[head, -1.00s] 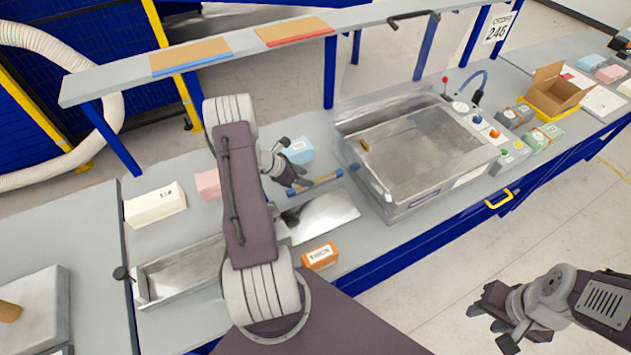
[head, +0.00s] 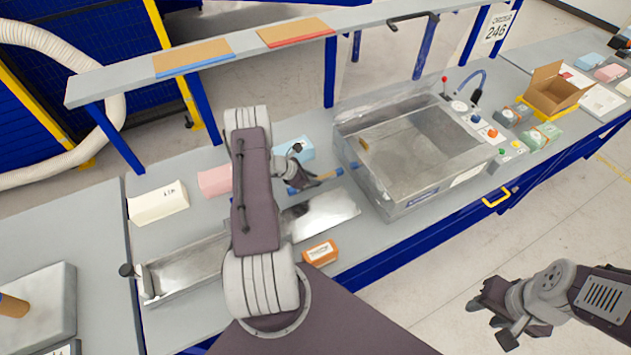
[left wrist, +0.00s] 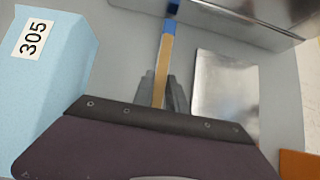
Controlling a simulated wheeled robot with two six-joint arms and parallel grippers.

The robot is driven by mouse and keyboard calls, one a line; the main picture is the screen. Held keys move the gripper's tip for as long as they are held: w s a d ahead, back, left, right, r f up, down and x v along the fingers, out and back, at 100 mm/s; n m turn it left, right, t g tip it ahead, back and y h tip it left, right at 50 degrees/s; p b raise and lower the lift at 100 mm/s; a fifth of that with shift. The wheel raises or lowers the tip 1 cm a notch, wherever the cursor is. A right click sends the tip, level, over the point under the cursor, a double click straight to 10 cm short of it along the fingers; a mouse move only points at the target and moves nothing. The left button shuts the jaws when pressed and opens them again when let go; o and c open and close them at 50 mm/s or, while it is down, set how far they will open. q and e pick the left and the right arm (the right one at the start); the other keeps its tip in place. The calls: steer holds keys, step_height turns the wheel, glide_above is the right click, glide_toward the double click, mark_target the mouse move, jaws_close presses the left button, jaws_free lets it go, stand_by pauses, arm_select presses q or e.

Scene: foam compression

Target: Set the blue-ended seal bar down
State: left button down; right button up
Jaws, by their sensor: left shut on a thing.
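The seal bar (head: 326,177) is a tan stick with blue ends. It lies at a slant beside the silver machine's left side in the head view. My left gripper (head: 305,184) is shut on it. In the left wrist view the seal bar (left wrist: 163,62) runs up from between the fingers (left wrist: 165,98), with one blue end at the top. The fingers hide the rest of it. I cannot tell whether it touches the bench. My right gripper (head: 497,315) is open and empty, over the floor at lower right.
The silver machine (head: 410,155) stands right of the bar. A light blue block (head: 296,148) and a pink block (head: 214,181) are behind my left arm. A metal plate (head: 325,214) and an orange box (head: 320,252) lie in front. The shelf (head: 350,25) spans the back.

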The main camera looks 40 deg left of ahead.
arm_select(q)
step_height(320, 180, up, 10)
steer(key=b, duration=0.1)
stand_by(0.4)
